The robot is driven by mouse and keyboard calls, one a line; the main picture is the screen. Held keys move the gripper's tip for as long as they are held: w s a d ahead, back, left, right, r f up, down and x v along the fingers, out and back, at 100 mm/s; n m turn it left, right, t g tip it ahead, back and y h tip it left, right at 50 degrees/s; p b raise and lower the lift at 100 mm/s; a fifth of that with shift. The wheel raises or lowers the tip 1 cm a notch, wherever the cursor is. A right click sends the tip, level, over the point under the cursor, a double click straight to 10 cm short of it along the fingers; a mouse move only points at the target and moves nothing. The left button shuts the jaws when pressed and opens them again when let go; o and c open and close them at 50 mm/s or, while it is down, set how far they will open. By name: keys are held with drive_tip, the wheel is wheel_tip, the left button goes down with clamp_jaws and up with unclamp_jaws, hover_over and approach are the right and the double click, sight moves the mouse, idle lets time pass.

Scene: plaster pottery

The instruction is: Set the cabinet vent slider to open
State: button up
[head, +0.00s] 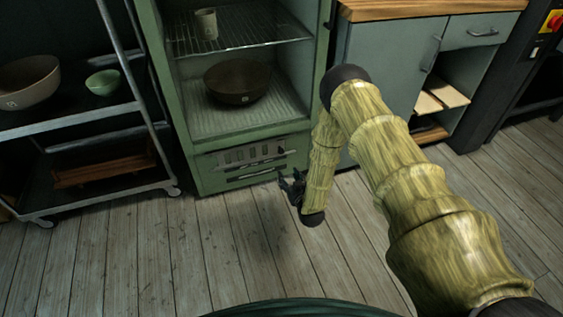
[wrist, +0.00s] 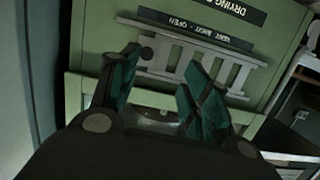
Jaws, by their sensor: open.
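The green drying cabinet (head: 190,130) stands ahead, its interior exposed. The grey slotted vent slider (head: 252,156) is low on its front. In the wrist view the pale vent slider (wrist: 185,58) shows upside down, with several upright bars. A dark label (wrist: 195,32) beside it reads "vent shut - open", also inverted. My gripper (head: 291,187) is close in front of the cabinet, by the lower right end of the vent. In the wrist view my gripper (wrist: 160,78) has its teal-padded fingers apart, the vent partly behind them. Whether they touch it is unclear.
A dark bowl (head: 237,82) and a cup (head: 206,23) sit on the cabinet's shelves. A metal cart (head: 90,112) with bowls stands at left. A grey workbench (head: 385,62) stands at right. The wooden floor (head: 150,250) in front is clear.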

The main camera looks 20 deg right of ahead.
drive_tip(key=t+b, duration=0.2)
drive_tip(key=b, duration=0.1)
approach(282, 152)
drive_tip(key=f, duration=0.1)
drive_tip(key=shift+t, duration=0.3)
drive_tip(key=w+b, duration=0.1)
drive_tip(key=w, duration=0.2)
drive_tip(key=w+b, duration=0.1)
drive_tip(key=w, duration=0.3)
drive_tip(key=w+b, duration=0.1)
drive_tip(key=w, duration=0.2)
drive_tip(key=shift+w+a+r+b, duration=0.2)
drive_tip(key=shift+w+a+b, duration=0.1)
drive_tip(key=shift+w, duration=0.1)
drive_tip(key=shift+d, duration=0.1)
clamp_jaws()
